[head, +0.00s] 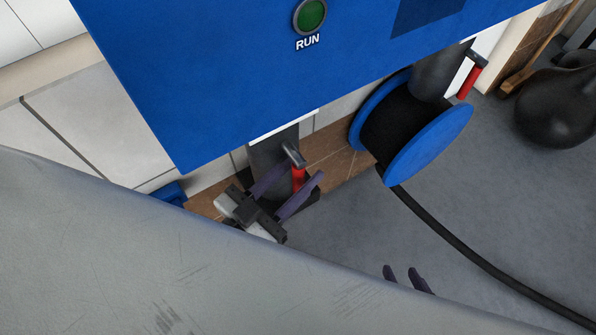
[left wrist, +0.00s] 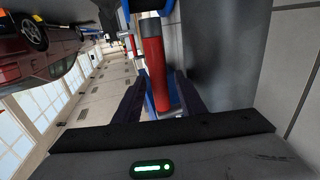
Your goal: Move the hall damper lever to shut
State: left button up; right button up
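A red-handled lever (head: 299,178) with a grey head stands below the blue panel, in front of a dark grey post. Its red grip (left wrist: 154,65) fills the middle of the left wrist view. No label shows which lever is the hall damper. My left gripper (head: 303,170) has its two purple fingers on either side of this grip. A gap shows beside the grip in the left wrist view, so the fingers look open around it. A second red lever (head: 470,80) is at the upper right. My right gripper (head: 401,271) shows only two separated fingertips; the rest is hidden.
The blue panel (head: 220,70) carries a green RUN button (head: 311,16) and overhangs the lever. A blue reel (head: 430,145) with a black cable lies to the right. A dark rounded object (head: 560,110) is at the far right.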

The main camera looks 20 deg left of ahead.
pick_arm(q)
grip_shut()
jog(key=shift+f, duration=0.1)
